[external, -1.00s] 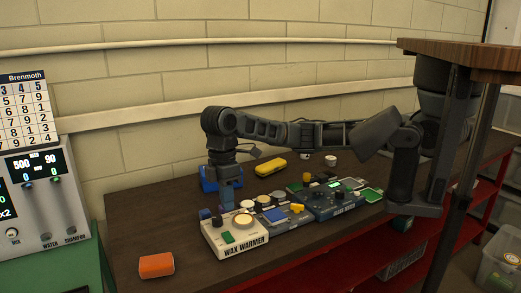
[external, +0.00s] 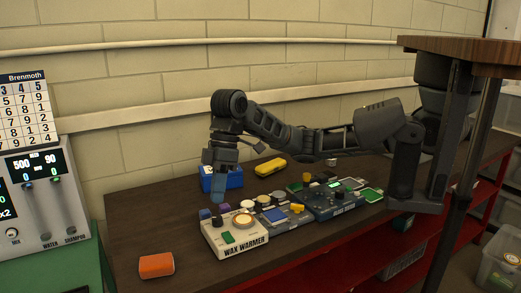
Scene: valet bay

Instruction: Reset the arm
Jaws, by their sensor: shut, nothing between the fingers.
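My gripper (external: 217,190) points down above the dark workbench (external: 150,220), close to the back left corner of the white wax warmer box (external: 232,236). Its bluish fingers are shut with nothing between them. They overlap the blue bin (external: 234,180) in the picture, and the gap between them is hard to judge.
A blue control box (external: 282,217) and a darker one (external: 325,208) with a lit screen stand right of the wax warmer. An orange block (external: 156,265) lies at the front left. A yellow case (external: 270,167) lies behind.

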